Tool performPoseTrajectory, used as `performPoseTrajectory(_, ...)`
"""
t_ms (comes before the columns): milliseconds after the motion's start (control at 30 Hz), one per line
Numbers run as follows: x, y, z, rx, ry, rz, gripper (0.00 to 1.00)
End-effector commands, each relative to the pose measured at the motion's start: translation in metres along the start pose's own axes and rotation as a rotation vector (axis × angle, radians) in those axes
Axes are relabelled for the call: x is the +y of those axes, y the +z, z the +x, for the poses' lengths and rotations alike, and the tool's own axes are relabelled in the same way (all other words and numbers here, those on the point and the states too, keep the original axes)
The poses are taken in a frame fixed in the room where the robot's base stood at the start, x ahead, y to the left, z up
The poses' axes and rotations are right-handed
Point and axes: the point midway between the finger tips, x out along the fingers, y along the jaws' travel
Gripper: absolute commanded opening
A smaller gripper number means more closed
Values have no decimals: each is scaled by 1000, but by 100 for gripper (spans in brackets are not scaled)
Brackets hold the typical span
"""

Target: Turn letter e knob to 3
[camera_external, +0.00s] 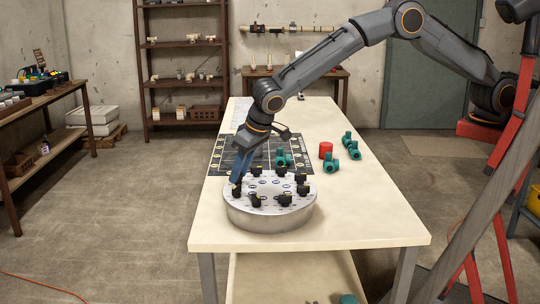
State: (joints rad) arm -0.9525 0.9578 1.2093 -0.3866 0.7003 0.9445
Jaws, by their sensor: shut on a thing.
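A round metal drum (270,212) with a pale top stands near the front of the table. Several black knobs stand in a ring on its top, such as one at the front (256,200) and one at the right (303,190). My gripper (238,182) reaches down at the drum's left edge and is shut on a black knob (237,191) there. The fingers partly cover this knob. The letters and numbers are too small to read, so I cannot tell which letter this knob bears or where it points.
The pale table (360,218) is clear at the front right. Behind the drum lies a dark gridded mat (222,155) with a green pipe fitting (284,160) at its edge. A red cylinder (325,150) and several green fittings (332,165) stand to the right.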

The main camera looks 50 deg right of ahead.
Motion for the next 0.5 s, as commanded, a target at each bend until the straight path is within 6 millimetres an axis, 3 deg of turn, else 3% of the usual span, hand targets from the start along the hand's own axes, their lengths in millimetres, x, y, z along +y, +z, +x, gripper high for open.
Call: performPoseTrajectory(500, -4, 0, 4, 0, 187, 454, 7)
